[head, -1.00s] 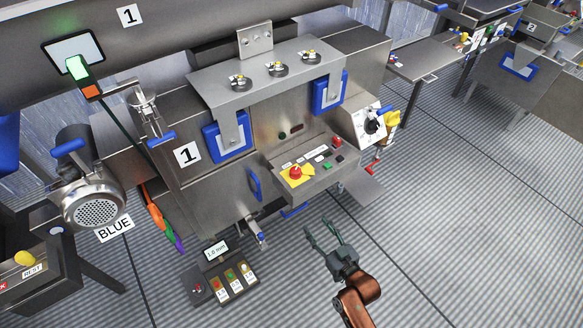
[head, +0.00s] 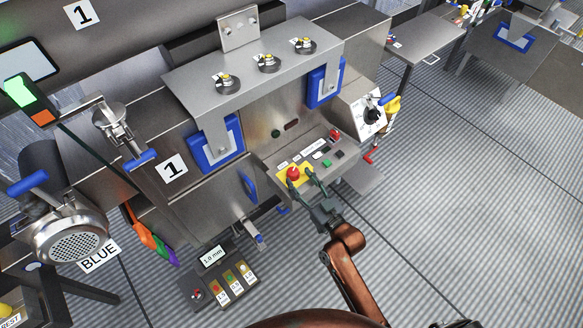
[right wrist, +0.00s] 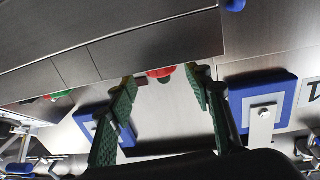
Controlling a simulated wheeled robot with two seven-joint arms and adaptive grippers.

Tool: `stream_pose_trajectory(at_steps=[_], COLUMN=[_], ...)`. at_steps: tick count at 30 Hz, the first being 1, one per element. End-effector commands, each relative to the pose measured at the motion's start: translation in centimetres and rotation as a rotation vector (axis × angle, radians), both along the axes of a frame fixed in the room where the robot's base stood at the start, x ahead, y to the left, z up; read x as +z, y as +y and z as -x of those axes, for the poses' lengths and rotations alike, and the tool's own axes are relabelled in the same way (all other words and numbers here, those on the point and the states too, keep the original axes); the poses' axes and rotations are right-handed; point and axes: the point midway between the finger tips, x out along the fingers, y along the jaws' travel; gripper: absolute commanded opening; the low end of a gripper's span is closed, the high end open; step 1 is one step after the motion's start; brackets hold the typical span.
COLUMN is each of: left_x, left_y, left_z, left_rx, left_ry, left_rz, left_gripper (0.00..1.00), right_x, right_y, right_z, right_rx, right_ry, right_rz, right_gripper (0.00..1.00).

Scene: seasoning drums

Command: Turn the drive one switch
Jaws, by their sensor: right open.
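The control panel (head: 318,163) on the front of machine 1 carries a red mushroom button (head: 293,174) on a yellow plate, green and black buttons and small labels. A separate grey box (head: 360,108) at the machine's right side has a black rotary knob (head: 373,117). The labels are too small to read, so I cannot tell which control is the drive one switch. My right gripper (head: 308,176) is open and empty at the panel's front, close to the red button. In the right wrist view a red button (right wrist: 161,72) shows between the open fingertips. My left gripper is not in view.
A small pedestal box (head: 226,278) with a display and several buttons stands low at front left. Blue-handled parts (head: 250,187) jut from the machine front. A yellow handle (head: 391,105) sits beside the rotary-knob box. The striped floor at right is clear.

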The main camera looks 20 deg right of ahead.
Motion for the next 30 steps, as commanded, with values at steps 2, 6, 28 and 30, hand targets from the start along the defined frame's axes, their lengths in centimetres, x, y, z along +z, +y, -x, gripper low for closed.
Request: stream_pose_trajectory(at_steps=[2,6,28,30], left_x=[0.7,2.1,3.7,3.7], left_y=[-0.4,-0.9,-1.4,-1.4], left_z=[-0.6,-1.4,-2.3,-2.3], left_rx=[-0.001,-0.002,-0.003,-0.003], left_ry=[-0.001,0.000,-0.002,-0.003], left_rz=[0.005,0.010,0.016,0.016], left_gripper=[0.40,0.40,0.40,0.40], right_x=[-0.3,-0.3,-0.1,-0.1], right_y=[0.5,1.0,1.1,1.1], right_z=[-1.4,-3.2,-4.6,-4.6], right_rx=[0.002,0.004,-0.001,-0.001], right_ry=[0.000,0.001,0.002,0.002], right_rz=[0.000,-0.001,0.001,0.001], right_gripper=[0.46,0.46,0.32,0.27])
